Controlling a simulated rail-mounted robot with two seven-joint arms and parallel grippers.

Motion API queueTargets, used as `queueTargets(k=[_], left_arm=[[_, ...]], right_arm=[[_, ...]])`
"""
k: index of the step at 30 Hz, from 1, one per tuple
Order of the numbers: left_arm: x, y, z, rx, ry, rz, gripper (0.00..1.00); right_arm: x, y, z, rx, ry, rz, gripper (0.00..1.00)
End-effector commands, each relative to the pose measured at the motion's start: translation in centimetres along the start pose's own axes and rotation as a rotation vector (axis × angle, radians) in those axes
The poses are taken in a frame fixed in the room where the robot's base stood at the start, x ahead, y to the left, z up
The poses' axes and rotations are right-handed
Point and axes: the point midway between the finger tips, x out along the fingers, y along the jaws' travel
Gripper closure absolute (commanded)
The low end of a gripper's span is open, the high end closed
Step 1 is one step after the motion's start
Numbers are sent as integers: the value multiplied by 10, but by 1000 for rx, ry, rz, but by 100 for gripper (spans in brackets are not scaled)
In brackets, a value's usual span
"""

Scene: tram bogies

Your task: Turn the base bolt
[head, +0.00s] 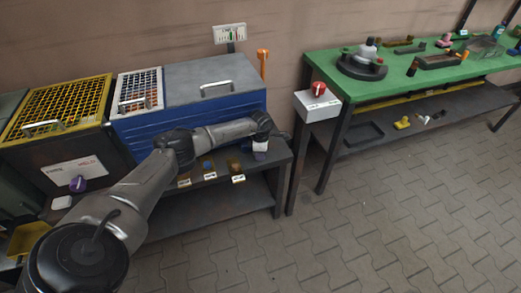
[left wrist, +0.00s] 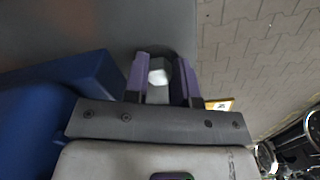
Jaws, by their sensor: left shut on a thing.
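My left gripper (head: 260,154) is at the right end of the dark bench, in front of the blue cabinet and pointing down. In the left wrist view, its two purple fingers (left wrist: 161,72) are shut on a pale grey bolt head (left wrist: 158,77), one finger on each side. The bolt head stands on a dark grey surface near its edge. In the head view the bolt is hidden behind the gripper. My right gripper is in neither view.
The blue cabinet (head: 190,125) stands close beside the gripper. Small parts with white label cards (head: 239,179) lie along the bench front. A green-topped bench (head: 400,75) with a red-knobbed switch box (head: 318,104) stands to the right. Paved floor (head: 365,220) between is clear.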

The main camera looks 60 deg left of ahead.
Motion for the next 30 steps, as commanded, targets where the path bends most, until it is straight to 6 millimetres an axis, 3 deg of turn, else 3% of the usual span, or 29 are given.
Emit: queueTargets(k=[12,30], left_arm=[[-1,1,0,-237,0,0,99],[0,2,0,-301,-1,0,99]], right_arm=[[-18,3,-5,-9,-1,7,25],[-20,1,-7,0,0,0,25]])
